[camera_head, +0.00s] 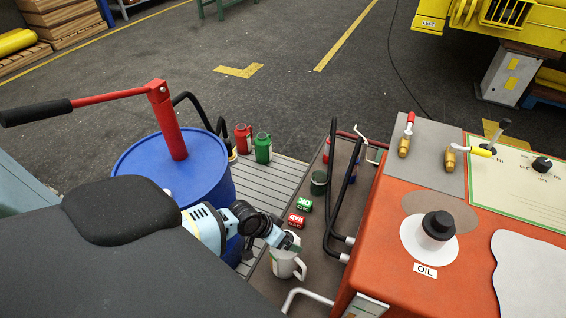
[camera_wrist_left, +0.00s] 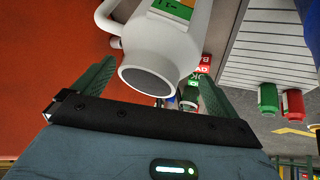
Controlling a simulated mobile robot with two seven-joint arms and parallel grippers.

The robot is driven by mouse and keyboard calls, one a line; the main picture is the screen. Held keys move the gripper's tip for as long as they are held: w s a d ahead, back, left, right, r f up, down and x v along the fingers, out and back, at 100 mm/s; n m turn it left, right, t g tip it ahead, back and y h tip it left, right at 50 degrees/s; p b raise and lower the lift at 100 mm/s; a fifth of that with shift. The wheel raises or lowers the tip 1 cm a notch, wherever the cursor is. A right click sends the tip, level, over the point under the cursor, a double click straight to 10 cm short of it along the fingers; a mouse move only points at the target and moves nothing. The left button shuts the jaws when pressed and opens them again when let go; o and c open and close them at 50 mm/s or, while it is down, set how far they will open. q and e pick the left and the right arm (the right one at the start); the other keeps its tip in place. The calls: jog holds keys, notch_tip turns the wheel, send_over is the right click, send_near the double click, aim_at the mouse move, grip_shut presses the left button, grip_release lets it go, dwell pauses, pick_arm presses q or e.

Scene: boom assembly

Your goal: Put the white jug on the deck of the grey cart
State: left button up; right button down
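The white jug (camera_head: 287,264) is upright at the lower middle of the head view, with its handle on the right. It is over or on the dark grey deck of the cart (camera_head: 262,283); I cannot tell whether its base touches. My left gripper (camera_head: 287,240) is at the jug's rim from above. In the left wrist view the jug (camera_wrist_left: 165,45) shows its open mouth between the two green fingers of my left gripper (camera_wrist_left: 157,88). The fingers are spread, with narrow gaps beside the jug. My right gripper is not in view.
Red and green boxes (camera_head: 300,212) lie on the deck just beyond the jug. Black bent handles (camera_head: 330,190) and the orange machine (camera_head: 375,240) stand to the right. A blue drum (camera_head: 160,165) is left. Red and green bottles (camera_head: 262,147) stand at the slatted platform's far end (camera_head: 270,185).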

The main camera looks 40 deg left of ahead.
pick_arm(q)
jog(key=p+v, duration=0.2)
jog(key=v, duration=1)
jog(key=shift+p, duration=0.35)
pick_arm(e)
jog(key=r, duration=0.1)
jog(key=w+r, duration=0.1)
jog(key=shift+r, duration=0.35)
pick_arm(q)
jog(key=s+d+f, duration=0.4)
jog(key=s+d, duration=0.1)
jog(key=s, duration=0.2)
jog(key=s+d+f, duration=0.3)
jog(key=s+d, duration=0.2)
jog(key=s, duration=0.3)
jog(key=s+d+t+y, duration=0.1)
jog(key=s+d, duration=0.3)
jog(key=s, duration=1)
jog(key=shift+r+t, duration=0.3)
jog(key=shift+r, duration=0.1)
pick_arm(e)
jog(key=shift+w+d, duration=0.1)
